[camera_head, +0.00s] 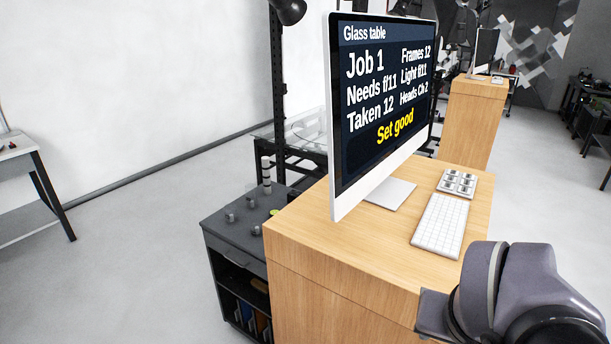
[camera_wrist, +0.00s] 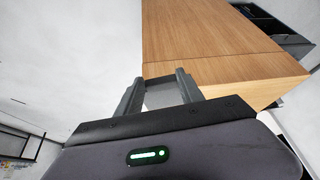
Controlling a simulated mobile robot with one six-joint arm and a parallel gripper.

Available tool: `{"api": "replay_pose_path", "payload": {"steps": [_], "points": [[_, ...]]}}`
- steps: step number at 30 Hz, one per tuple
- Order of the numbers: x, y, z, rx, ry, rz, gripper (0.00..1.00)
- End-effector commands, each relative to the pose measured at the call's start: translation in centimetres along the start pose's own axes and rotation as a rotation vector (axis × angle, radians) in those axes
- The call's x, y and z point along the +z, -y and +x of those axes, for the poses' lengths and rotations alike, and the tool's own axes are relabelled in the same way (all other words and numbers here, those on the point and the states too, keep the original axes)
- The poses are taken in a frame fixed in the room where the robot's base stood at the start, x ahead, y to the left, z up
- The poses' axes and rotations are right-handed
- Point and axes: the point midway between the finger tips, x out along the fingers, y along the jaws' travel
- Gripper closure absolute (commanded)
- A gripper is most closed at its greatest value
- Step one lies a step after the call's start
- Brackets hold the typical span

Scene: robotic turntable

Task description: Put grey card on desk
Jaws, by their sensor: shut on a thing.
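The wooden desk (camera_head: 305,225) stands in the middle of the head view and carries a monitor. Its bare top also shows in the wrist view (camera_wrist: 200,32). My gripper (camera_wrist: 157,88) is shut on the grey card (camera_wrist: 163,95), a flat light-grey piece between the two fingers. The card's upper end appears near the desk's edge in that view. I cannot tell how high it is above the desk or whether it touches. In the head view my arm fills the lower right, and the fingers and card are hidden.
A monitor (camera_head: 375,100) reading "Set good", a white keyboard (camera_head: 440,225) and a small keypad (camera_head: 458,182) occupy the desk's right side. The desk's near-left top is clear. A dark cabinet (camera_head: 235,235) with small knobs stands left of the desk.

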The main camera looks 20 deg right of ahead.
Motion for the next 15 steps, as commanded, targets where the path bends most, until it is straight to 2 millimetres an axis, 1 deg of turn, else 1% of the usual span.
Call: {"api": "replay_pose_path", "payload": {"steps": [1, 2, 4, 12, 15], "points": [[0.2, 0.0, 0.4, 0.0, 0.0, 0.0, 0.94], [-0.1, 0.1, 0.7, 0.0, 0.002, -0.001, 0.94], [-1.5, 0.3, 1.8, 0.0, 0.004, -0.002, 0.94], [-9.6, 1.7, 6.8, 0.001, 0.003, -0.001, 0.94], [-11.7, 2.1, 8.0, 0.0, 0.001, -0.001, 0.94]]}}
